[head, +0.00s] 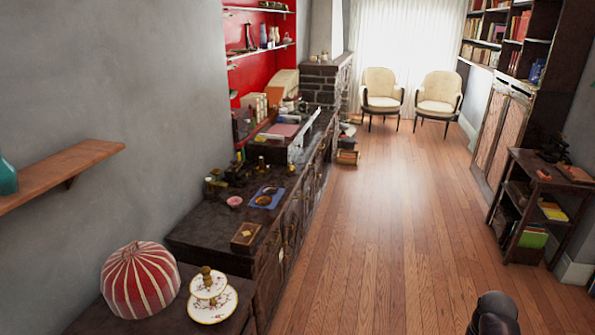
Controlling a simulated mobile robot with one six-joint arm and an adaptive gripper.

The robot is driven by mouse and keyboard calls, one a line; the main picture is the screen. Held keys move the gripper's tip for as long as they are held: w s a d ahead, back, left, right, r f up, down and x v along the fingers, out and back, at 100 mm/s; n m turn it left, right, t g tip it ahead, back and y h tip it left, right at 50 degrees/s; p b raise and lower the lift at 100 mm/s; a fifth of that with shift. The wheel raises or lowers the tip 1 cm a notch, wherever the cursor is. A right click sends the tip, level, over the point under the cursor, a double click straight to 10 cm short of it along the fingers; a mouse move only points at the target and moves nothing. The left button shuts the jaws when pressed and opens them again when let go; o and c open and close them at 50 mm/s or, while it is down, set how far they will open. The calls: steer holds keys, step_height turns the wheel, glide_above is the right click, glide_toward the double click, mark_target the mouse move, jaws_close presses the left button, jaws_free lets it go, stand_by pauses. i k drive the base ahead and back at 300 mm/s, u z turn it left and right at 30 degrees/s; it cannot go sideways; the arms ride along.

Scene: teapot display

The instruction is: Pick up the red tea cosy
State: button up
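The red tea cosy (140,280) is a dome with pale stripes. It sits on a dark wooden cabinet top (88,322) at the bottom left of the head view. A two-tier white plate stand (211,303) with a patterned surface stands just to the right of it. A dark rounded part at the bottom edge, right of centre, looks like part of my arm. My gripper's fingers cannot be made out, and nothing of mine is near the cosy.
A wooden wall shelf (70,172) with a teal vase (5,178) juts out above and left of the cosy. A long dark sideboard (205,240) with small items runs behind. The wooden floor (385,220) is clear towards two cream armchairs (381,90). A small bookshelf (540,205) stands at right.

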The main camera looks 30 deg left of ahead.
mark_target(140, 279)
steer(key=u, duration=0.05)
steer(key=i, duration=1.35)
steer(key=u, duration=1.25)
steer(key=k, duration=0.15)
steer(key=u, duration=1.65)
